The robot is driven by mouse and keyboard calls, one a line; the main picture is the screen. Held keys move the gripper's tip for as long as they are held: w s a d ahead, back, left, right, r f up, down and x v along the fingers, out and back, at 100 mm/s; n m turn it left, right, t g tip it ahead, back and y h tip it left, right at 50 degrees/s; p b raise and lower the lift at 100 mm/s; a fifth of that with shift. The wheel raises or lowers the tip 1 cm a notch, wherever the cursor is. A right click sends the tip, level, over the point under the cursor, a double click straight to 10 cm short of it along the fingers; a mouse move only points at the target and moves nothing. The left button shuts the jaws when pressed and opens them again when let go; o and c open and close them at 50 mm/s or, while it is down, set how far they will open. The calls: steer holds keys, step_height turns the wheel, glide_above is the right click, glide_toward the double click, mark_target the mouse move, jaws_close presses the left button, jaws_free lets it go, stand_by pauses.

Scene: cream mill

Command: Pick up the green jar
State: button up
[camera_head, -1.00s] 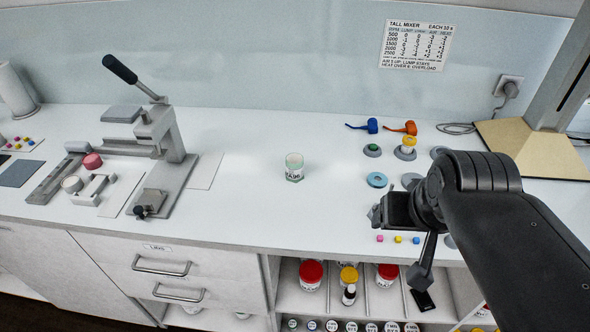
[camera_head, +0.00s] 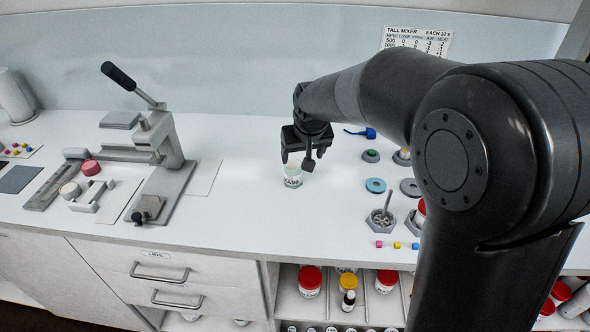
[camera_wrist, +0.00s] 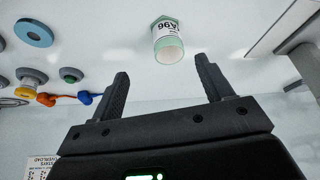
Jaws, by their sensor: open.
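The green jar (camera_head: 292,178) stands upright on the white counter near the middle in the head view. It is a small clear-sided jar with a pale green tint and a white label with dark lettering. My gripper (camera_head: 297,160) is just above it and hides part of its top. In the wrist view the jar (camera_wrist: 168,42) lies beyond the fingertips, between their lines and slightly right of centre. My gripper (camera_wrist: 163,80) is open with nothing between its fingers.
A grey lever press (camera_head: 160,150) stands to the left. Blue (camera_head: 375,185) and grey discs, a metal cup (camera_head: 380,218), small coloured cubes and a blue scoop (camera_head: 361,132) lie to the right. Red- and yellow-lidded jars (camera_head: 310,280) sit on the shelf below. The counter around the jar is clear.

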mark_target(293, 171)
steer(key=w+a+f, duration=0.1)
steer(key=f, duration=0.1)
steer(key=w+f, duration=0.1)
steer(key=f, duration=0.1)
steer(key=w+a+f, duration=0.1)
steer(key=f, duration=0.1)
steer(key=shift+w+a, duration=0.15)
steer(key=shift+a, duration=0.2)
steer(key=shift+w+x, duration=0.1)
steer(key=shift+x, duration=1.45)
steer(key=shift+w+x, duration=0.15)
steer(key=shift+x, duration=1.45)
steer(key=shift+s+d+r, duration=0.1)
steer(key=shift+c, duration=0.3)
steer(key=c, duration=1)
steer(key=shift+o, duration=0.2)
steer(key=shift+r, duration=0.1)
